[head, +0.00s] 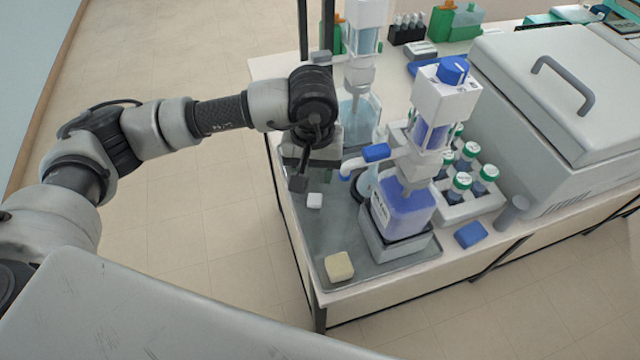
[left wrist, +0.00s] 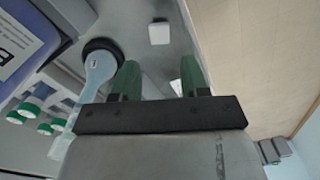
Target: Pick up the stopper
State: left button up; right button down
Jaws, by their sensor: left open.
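A small white block-like piece (head: 314,200), which may be the stopper, lies on the grey tray (head: 300,232) near its left edge. My left gripper (head: 298,184) hangs over the tray's left side, just behind the white piece in the head view. In the left wrist view its green fingers (left wrist: 157,82) are apart. A small pale piece shows between them, too unclear to name. No grasp on the white piece shows. My right gripper is not in view.
A dispenser bottle with blue liquid (head: 402,208) stands right of the white piece. A flask (left wrist: 100,65) is close beside my fingers in the left wrist view. A cream block (head: 339,266) lies at the tray's front. Green-capped bottles (head: 470,160) and a grey lidded machine (head: 560,90) stand right.

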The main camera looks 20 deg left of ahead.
aim_at(315, 200)
pick_arm(q)
jog(key=f, duration=0.1)
jog(key=s+f, duration=0.1)
jog(key=f, duration=0.1)
jog(key=shift+f+p, duration=0.3)
jog(key=shift+p, duration=0.1)
jog(key=shift+f, duration=0.3)
jog(key=shift+w+f, duration=0.15)
jog(key=shift+f, duration=0.1)
jog(key=f, duration=0.1)
jog(key=f+p, duration=0.1)
jog(key=f, duration=0.1)
jog(key=f+p, duration=0.1)
jog(key=shift+w+f, duration=0.25)
jog(key=shift+w, duration=0.05)
jog(key=shift+f, duration=0.15)
jog(key=c, duration=0.7)
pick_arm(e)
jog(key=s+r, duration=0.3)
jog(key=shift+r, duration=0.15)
